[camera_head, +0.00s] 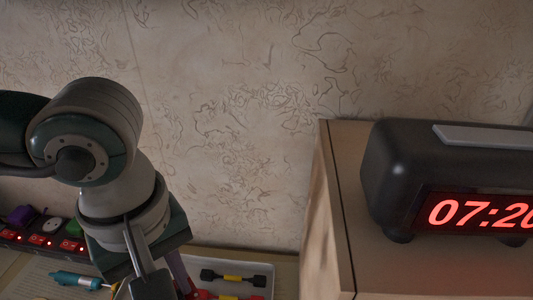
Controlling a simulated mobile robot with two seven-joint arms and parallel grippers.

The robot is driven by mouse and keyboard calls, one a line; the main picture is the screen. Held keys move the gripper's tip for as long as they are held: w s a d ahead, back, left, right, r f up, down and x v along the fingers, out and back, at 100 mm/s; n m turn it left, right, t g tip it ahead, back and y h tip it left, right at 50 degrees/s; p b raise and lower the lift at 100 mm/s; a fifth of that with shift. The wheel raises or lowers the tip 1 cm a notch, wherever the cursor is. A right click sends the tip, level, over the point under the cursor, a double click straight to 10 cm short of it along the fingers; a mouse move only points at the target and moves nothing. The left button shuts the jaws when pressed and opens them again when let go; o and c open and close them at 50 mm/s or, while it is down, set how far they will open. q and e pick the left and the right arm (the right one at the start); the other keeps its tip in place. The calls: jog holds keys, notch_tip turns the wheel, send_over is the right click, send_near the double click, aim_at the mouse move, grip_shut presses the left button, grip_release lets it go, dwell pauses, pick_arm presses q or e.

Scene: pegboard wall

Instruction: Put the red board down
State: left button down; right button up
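My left arm comes in from the left, and its gripper (160,285) points down at the bottom edge of the head view. Its fingertips are cut off or hidden, so I cannot tell whether it is open or shut, or whether it holds anything. No red board can be made out. A small red item (228,297) shows at the bottom edge, just right of the gripper, but too little of it is visible to say what it is. My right gripper is not in view.
A black alarm clock (395,185) stands on a wooden cabinet (345,240) at the right. A pale tray (262,268) holds a black-and-yellow tool (232,278). A teal screwdriver-like tool (75,280) and a power strip (45,242) with lit red switches lie left. A patterned wall (230,110) stands behind.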

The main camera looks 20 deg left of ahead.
pick_arm(q)
jog(key=f, duration=0.2)
jog(key=f+b, duration=0.1)
jog(key=f, duration=0.5)
jog(key=shift+s+f, duration=0.1)
jog(key=shift+s, duration=0.3)
jog(key=shift+f, duration=0.35)
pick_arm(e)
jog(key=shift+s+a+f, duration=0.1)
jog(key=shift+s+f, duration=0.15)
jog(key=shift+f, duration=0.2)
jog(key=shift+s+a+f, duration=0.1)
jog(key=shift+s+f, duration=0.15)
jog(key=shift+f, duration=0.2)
pick_arm(q)
jog(key=shift+w+f+b, duration=0.1)
jog(key=shift+b, duration=0.25)
jog(key=c, duration=0.7)
grip_release()
jog(key=shift+c, duration=0.2)
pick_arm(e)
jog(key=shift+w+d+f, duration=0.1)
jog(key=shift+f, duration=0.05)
